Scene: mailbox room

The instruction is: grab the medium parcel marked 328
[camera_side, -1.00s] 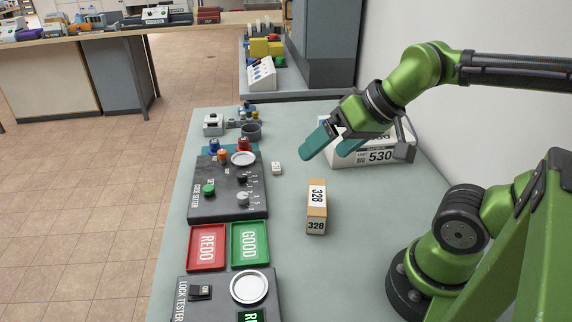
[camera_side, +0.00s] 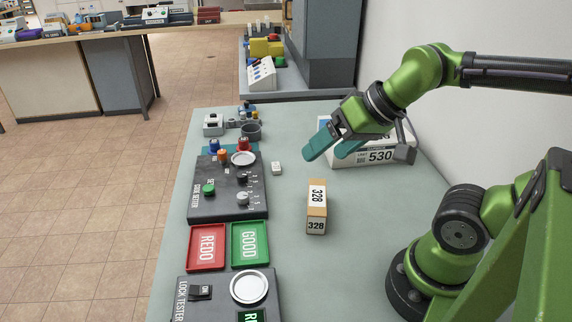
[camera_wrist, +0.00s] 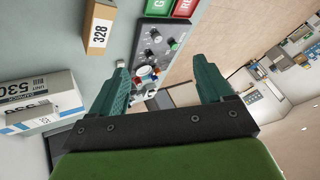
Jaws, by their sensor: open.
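The parcel marked 328 (camera_side: 316,207) is a small upright brown box with white labels, standing alone on the grey-green table. It also shows at the top left of the wrist view (camera_wrist: 98,30). My gripper (camera_side: 328,150) has teal fingers and hangs above the table, behind the parcel in the side view and apart from it. In the wrist view my gripper (camera_wrist: 165,85) has its two fingers spread wide with nothing held between them.
A larger white box marked 530 (camera_side: 375,157) stands behind my gripper, near the wall. Left of the parcel are the code setter panel (camera_side: 222,205), the red REDO tray (camera_side: 207,268), the green GOOD tray (camera_side: 265,240) and the lock tester (camera_side: 215,310). The table around the parcel is clear.

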